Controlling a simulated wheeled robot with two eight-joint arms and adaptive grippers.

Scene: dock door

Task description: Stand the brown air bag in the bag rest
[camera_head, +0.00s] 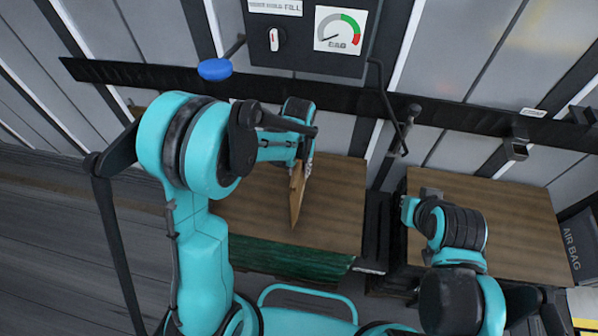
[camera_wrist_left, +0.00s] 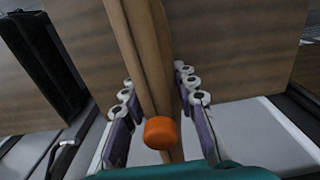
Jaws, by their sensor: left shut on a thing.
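The brown air bag (camera_head: 297,196) hangs nearly upright and edge-on below my left gripper (camera_head: 303,160), in front of the left wooden load. In the left wrist view the bag (camera_wrist_left: 150,55) runs between the fingers of my left gripper (camera_wrist_left: 157,88), which is shut on it. An orange cap (camera_wrist_left: 160,132) shows at the bag's near end. My right gripper (camera_head: 412,208) is over the right wooden load, and its fingers are not clear. A dark box marked AIR BAG (camera_head: 580,245) stands at the far right; I cannot tell whether it is the bag rest.
The left wooden load (camera_head: 335,205) and right wooden load (camera_head: 500,225) have a dark narrow gap between them (camera_head: 377,235). Behind is a black rail (camera_head: 450,113). A control panel with a gauge (camera_head: 340,30) and a blue knob (camera_head: 215,69) are above. A black hose (camera_head: 385,95) hangs beside the panel.

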